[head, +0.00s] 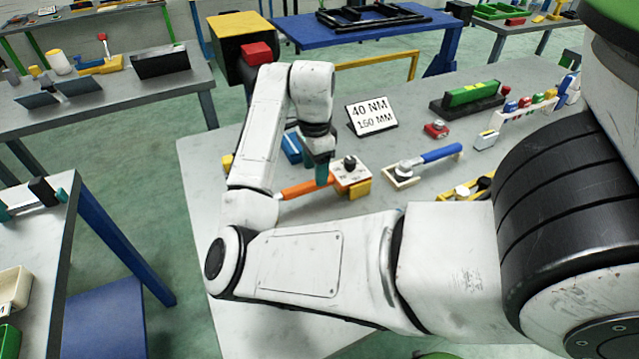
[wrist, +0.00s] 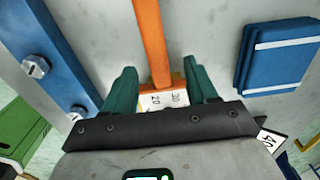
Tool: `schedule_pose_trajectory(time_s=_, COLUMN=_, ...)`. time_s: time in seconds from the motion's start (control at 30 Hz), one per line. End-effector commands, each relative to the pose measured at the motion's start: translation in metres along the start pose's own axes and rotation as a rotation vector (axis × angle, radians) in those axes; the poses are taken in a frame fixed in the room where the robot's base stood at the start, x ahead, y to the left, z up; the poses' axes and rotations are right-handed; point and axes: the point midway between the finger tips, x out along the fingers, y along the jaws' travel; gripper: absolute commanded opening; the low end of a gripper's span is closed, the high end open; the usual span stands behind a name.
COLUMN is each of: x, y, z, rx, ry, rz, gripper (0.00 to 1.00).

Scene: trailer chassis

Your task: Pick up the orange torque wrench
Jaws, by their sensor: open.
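The orange torque wrench (head: 305,188) lies on the grey bench in the head view, its handle partly hidden by my arm. Its handle meets a white-topped, orange-sided piece with a dark knob (head: 350,163). My gripper (head: 322,175) is pointing down at the handle near this piece. In the wrist view the orange handle (wrist: 150,40) runs up between the two teal fingers of my open gripper (wrist: 159,68). A white plate marked 20 and 30 (wrist: 163,99) shows between the fingers, partly covered by the gripper's dark body. I cannot tell whether the fingers touch the wrench.
A sign reading 40 NM 150 MM (head: 371,116) stands behind the wrench. A blue-handled wrench (head: 435,155) lies to its right. A blue block (wrist: 277,58) and a bolted blue bar (wrist: 50,55) flank it in the wrist view. A red item (head: 437,129) is farther back.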

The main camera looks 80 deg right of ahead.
Motion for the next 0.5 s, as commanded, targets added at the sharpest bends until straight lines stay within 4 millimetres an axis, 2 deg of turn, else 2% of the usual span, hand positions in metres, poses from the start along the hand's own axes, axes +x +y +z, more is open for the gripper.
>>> schedule_pose_trajectory(time_s=0.17, x=0.011, y=0.001, z=-0.001, rx=-0.001, ry=0.002, rz=0.001, gripper=0.57)
schedule_pose_trajectory(time_s=0.5, x=0.052, y=0.002, z=-0.004, rx=0.0, ry=-0.001, rz=0.001, gripper=0.57)
